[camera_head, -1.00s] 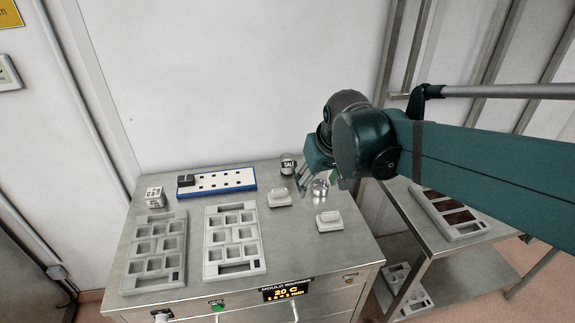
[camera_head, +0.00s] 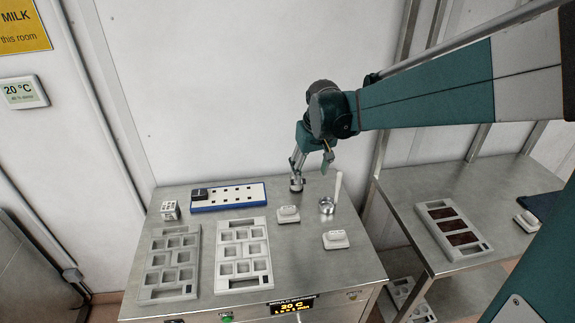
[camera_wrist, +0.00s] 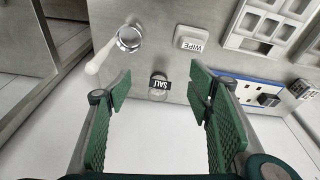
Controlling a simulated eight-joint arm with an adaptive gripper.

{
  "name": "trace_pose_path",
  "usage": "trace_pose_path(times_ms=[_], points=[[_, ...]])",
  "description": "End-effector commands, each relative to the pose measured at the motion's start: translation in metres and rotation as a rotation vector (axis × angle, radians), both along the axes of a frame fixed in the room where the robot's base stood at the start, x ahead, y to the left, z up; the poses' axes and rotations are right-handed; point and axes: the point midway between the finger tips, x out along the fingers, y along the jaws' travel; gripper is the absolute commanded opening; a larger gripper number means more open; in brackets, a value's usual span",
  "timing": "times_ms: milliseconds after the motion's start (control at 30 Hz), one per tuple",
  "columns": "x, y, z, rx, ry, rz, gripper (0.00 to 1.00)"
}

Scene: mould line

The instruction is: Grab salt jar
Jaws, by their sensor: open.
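The salt jar (camera_wrist: 159,88) is a small clear jar with a black label reading SALT. In the head view the jar (camera_head: 296,185) stands on the steel table near its back edge, partly covered by a finger. My gripper (camera_head: 312,164) is open and empty, pointing down at the back of the table. In the wrist view the jar appears in the gap between the two green-padded fingertips of my gripper (camera_wrist: 158,92), a little beyond them. I cannot tell whether a finger touches it.
A metal cup with a white-handled tool (camera_head: 327,205) stands right of the jar. A white wipe box (camera_head: 288,214) and another white box (camera_head: 336,239) sit in front. A blue-edged rack (camera_head: 228,206) and white moulds (camera_head: 242,284) lie left. The wall is close behind.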

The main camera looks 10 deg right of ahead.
Motion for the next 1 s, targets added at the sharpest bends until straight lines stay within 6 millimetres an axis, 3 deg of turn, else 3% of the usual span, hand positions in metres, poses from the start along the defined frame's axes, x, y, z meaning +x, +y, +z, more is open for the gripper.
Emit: trace_pose_path(times_ms=[467,1000], points=[[0.067,0.004,-0.022,-0.007,0.088,0.032,0.52],[0.130,0.010,-0.070,-0.013,0.188,0.067,0.52]])
